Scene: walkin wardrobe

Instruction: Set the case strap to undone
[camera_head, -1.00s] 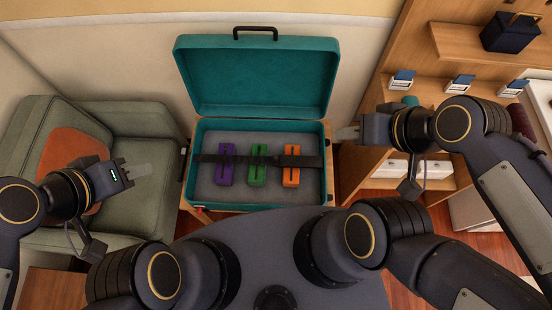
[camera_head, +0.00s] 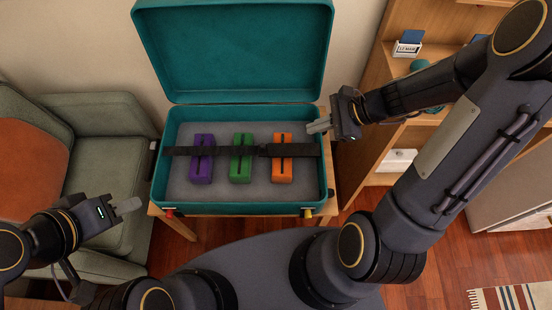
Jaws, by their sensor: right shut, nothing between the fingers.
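The open teal case (camera_head: 240,209) stands on a small wooden table, its lid (camera_head: 235,50) raised at the back. A black strap (camera_head: 222,151) runs across the case from side to side, over the purple block (camera_head: 202,170), green block (camera_head: 241,168) and orange block (camera_head: 282,170). A thicker dark part, perhaps the buckle (camera_head: 263,151), lies between the green and orange blocks; its two strap sides look joined. My right gripper (camera_head: 318,126) is shut and empty, over the case's right rim near the strap's right end.
A green armchair (camera_head: 95,135) with an orange cushion (camera_head: 30,150) stands left of the case. A wooden shelf unit (camera_head: 378,140) with small cards and a white box (camera_head: 398,160) stands close on the right. A striped rug (camera_head: 510,298) lies at the lower right.

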